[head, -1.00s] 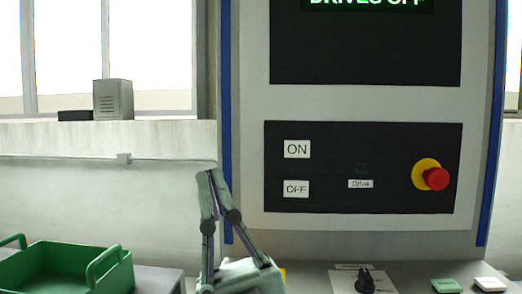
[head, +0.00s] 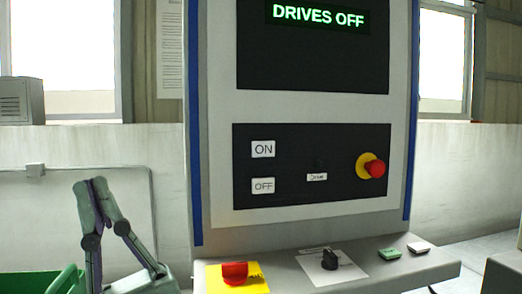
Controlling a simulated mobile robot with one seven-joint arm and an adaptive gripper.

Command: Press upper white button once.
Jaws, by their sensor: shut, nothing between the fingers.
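The upper white button (head: 263,149), marked ON, sits on the black control panel (head: 322,190) of the tall cabinet. The lower white button (head: 263,186), marked OFF, is directly below it. My gripper (head: 90,185) points upward at the lower left, with its fingertips together and nothing between them. In the picture it is left of the cabinet and apart from both buttons. Both buttons are in full view. The screen (head: 318,17) above the panel reads DRIVES OFF in green.
A red emergency stop (head: 374,168) on a yellow ring is at the panel's right. The ledge below holds a red control (head: 235,272) on a yellow plate, a black knob (head: 329,259) and small green (head: 389,253) and white (head: 419,247) blocks. A green tray (head: 68,280) is at lower left.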

